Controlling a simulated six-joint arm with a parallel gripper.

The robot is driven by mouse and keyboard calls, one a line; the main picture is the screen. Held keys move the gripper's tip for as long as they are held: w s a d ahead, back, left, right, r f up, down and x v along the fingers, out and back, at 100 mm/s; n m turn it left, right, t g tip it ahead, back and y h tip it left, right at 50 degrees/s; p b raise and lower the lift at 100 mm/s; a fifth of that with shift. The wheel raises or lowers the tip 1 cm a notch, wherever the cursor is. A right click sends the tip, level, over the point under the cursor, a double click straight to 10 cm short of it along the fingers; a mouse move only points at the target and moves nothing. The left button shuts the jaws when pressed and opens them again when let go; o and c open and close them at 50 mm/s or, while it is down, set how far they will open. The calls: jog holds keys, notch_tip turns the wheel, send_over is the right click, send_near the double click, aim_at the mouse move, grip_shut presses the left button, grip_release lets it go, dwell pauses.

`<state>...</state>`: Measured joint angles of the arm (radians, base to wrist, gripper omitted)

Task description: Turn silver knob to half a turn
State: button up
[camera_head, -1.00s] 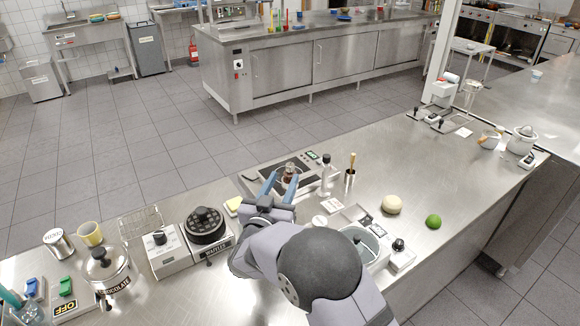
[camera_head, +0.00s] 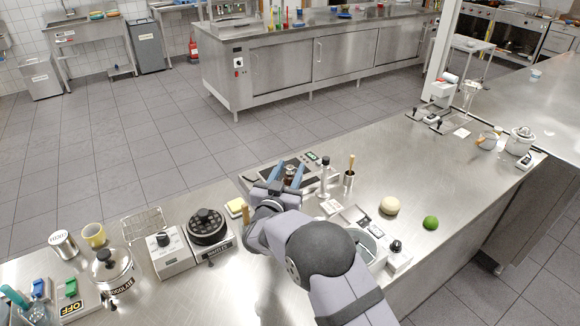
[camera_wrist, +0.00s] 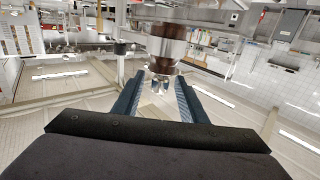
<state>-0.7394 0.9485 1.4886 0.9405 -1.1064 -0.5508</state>
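A small silver and brown thing (camera_head: 289,172) stands on a dark-topped silver appliance (camera_head: 249,183) at the far edge of the counter. In the wrist view, its round silver body with a brown band (camera_wrist: 167,42) is large, just beyond my fingertips. My gripper (camera_head: 286,174) is open, with its blue fingers spread and nothing between them; the wrist view shows it (camera_wrist: 161,80) too. A dial knob (camera_head: 163,239) sits on a white box left of the waffle maker. I cannot tell surely which part is the silver knob.
A waffle maker (camera_head: 208,228) and a yellow sponge (camera_head: 236,206) stand left of my arm. A shaker-like silver cylinder (camera_head: 324,178) and a cup with a wooden-handled tool (camera_head: 348,178) stand close on the right.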

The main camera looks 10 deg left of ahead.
jog(key=shift+w, duration=0.25)
grip_shut()
jog(key=shift+h, duration=0.3)
jog(key=m+h+b, duration=0.1)
jog(key=m+h, duration=0.1)
jog(key=h, duration=0.1)
jog(key=shift+b, duration=0.3)
jog(key=shift+m+g+h+b, duration=0.6)
jog(key=shift+m+h+b, duration=0.2)
jog(key=shift+m+h, duration=0.3)
jog(key=shift+h, duration=0.3)
jog(key=shift+r+g, duration=0.1)
jog(key=shift+g, duration=0.2)
